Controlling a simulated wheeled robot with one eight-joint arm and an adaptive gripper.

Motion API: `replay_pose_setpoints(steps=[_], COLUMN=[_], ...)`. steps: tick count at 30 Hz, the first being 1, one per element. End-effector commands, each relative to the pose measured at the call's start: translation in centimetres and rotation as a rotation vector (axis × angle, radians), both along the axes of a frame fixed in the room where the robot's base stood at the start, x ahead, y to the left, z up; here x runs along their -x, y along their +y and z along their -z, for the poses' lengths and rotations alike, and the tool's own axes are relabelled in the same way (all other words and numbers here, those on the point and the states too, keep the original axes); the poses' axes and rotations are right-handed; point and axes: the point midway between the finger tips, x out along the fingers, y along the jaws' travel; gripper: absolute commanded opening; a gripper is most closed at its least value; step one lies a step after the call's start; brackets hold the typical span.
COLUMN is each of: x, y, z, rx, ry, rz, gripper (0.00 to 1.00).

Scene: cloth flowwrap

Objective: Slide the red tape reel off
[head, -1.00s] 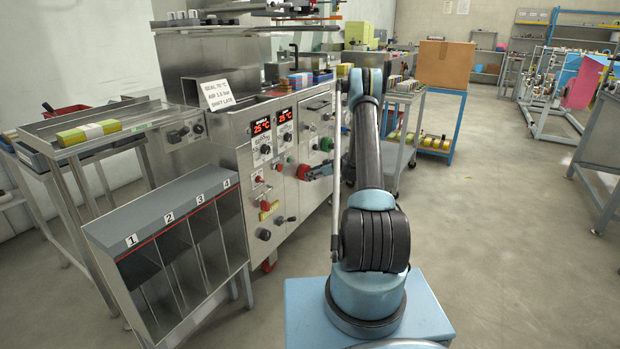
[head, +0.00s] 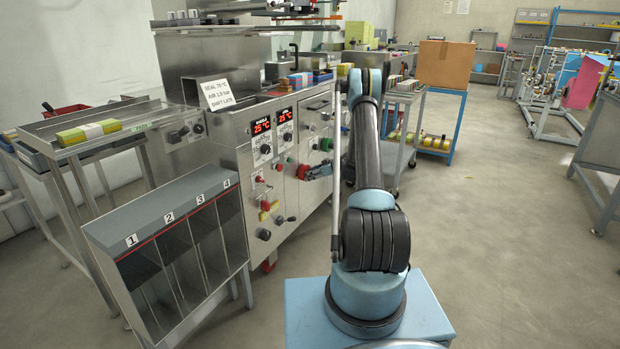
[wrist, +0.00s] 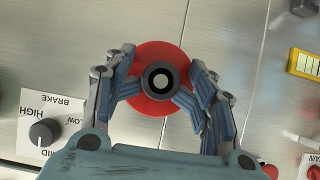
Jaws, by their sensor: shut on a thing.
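The red tape reel (wrist: 150,54) sits at the middle of the wrist view, seen face on against a metal panel. A dark round hub or shaft end (wrist: 160,77) with a pale centre shows in the reel's middle. My gripper (wrist: 158,93) is shut on the reel, with one finger on its left and one on its right. The fingers cover parts of the reel's sides. In the head view the red reel (head: 303,171) is a small red shape on the machine front. I cannot tell how far along the shaft it sits.
A brake knob (wrist: 43,132) is at lower left in the wrist view, a yellow-framed block (wrist: 304,64) at upper right. Red buttons (wrist: 269,170) lie below right. In the head view a numbered four-slot rack (head: 165,225) stands in front of the machine.

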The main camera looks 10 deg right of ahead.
Motion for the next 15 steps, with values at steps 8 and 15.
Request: replay_pose_setpoints(steps=[8, 15], x=[0.3, 0.52], y=[-0.34, -0.68], z=[0.17, 0.32], rx=[0.003, 0.006], ry=[0.001, 0.002], rz=[-0.002, -0.002], gripper=[0.0, 0.0])
